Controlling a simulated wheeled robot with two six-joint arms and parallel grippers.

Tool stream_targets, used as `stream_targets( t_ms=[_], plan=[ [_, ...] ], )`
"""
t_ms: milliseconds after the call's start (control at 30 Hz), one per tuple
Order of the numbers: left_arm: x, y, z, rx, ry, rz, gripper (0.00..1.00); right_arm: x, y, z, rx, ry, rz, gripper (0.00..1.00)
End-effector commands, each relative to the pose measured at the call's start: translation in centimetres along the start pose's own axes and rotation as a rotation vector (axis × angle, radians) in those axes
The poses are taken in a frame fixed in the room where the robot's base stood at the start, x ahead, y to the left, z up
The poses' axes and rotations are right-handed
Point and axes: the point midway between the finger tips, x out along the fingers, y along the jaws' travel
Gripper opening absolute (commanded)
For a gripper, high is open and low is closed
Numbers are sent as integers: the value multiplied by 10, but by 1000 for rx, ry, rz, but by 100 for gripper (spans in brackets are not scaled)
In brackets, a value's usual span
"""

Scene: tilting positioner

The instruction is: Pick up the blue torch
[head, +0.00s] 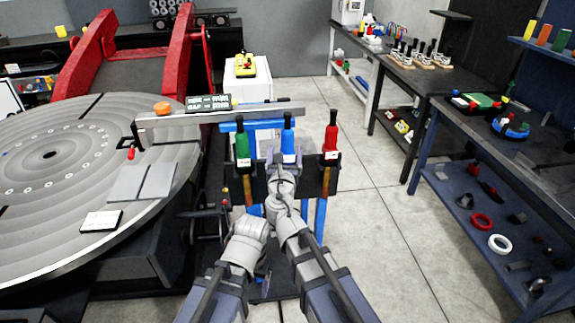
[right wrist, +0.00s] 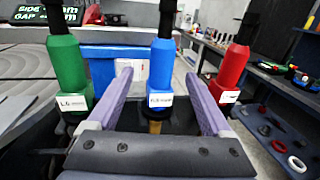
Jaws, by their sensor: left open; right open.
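The blue torch (head: 288,140) stands upright in a dark rack (head: 323,182), between a green torch (head: 242,145) and a red torch (head: 331,138). In the right wrist view the blue torch (right wrist: 161,72) has a black top and a white label. My right gripper (right wrist: 155,80) is open, with one purple finger on each side of the blue torch in that view; I cannot tell whether they touch it. In the head view my right wrist hides the torch's lower part. My left gripper (head: 263,277) is low beside my arms, mostly hidden, apart from the torches.
A large round grey table (head: 60,215) with red arms (head: 183,55) fills the left. A metal beam (head: 265,110) with a dark sign (head: 208,103) crosses behind the torches. A blue shelf bench (head: 470,215) stands at right. The floor between is clear.

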Motion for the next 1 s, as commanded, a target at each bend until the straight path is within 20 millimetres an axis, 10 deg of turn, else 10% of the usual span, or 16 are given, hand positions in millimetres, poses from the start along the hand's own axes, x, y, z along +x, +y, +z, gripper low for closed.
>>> stream_targets(
  t_ms=[1000],
  plan=[
    [3,0,0,0,0,0,84,75,-3,-3,5,1,-2,84]
  ],
)
